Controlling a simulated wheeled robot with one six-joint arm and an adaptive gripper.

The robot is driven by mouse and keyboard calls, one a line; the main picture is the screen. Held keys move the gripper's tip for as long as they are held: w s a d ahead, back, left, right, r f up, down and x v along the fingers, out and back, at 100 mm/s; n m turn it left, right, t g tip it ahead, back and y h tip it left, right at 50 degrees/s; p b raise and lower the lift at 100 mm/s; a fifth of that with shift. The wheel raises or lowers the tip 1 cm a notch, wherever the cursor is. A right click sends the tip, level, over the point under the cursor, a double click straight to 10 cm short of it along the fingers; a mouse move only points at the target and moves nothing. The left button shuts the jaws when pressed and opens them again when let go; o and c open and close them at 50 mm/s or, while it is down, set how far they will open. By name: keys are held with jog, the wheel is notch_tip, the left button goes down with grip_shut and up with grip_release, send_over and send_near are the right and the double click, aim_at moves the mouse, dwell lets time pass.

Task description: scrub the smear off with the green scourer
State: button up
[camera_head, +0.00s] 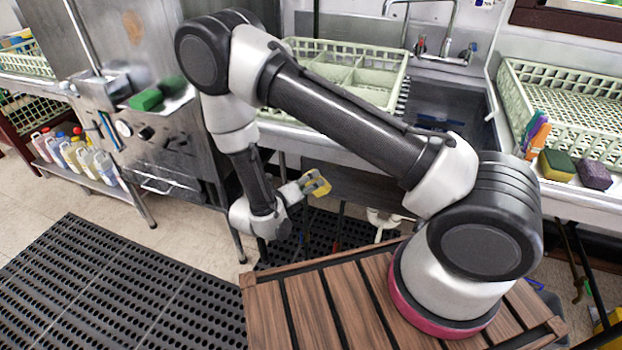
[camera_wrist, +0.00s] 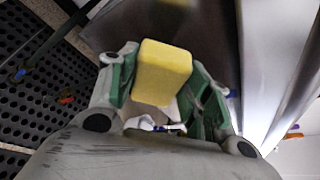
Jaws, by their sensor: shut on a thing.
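My gripper (camera_head: 306,186) is shut on a yellow sponge (camera_wrist: 163,72), in front of the sink counter. In the head view the sponge (camera_head: 318,183) shows as a small yellow block at the fingertips. In the wrist view it sits between the two fingers, with green surfaces on their inner sides; I see no green face on it. A green scourer (camera_head: 146,99) lies on the small steel ledge of the dish machine at the left, apart from my gripper. An orange-brown smear (camera_head: 132,27) is on the machine's steel front, above and left of that ledge.
A second green pad (camera_head: 172,86) lies on the ledge. A green-topped yellow sponge (camera_head: 557,165) and a purple sponge (camera_head: 594,175) lie on the right counter. Dish racks (camera_head: 345,72) stand by the sink. Several bottles (camera_head: 75,155) line a low shelf. The black floor mat (camera_head: 95,285) is clear.

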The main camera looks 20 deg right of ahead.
jog(key=shift+s, duration=0.1)
jog(key=shift+s+a, duration=0.9)
jog(key=shift+s, duration=0.3)
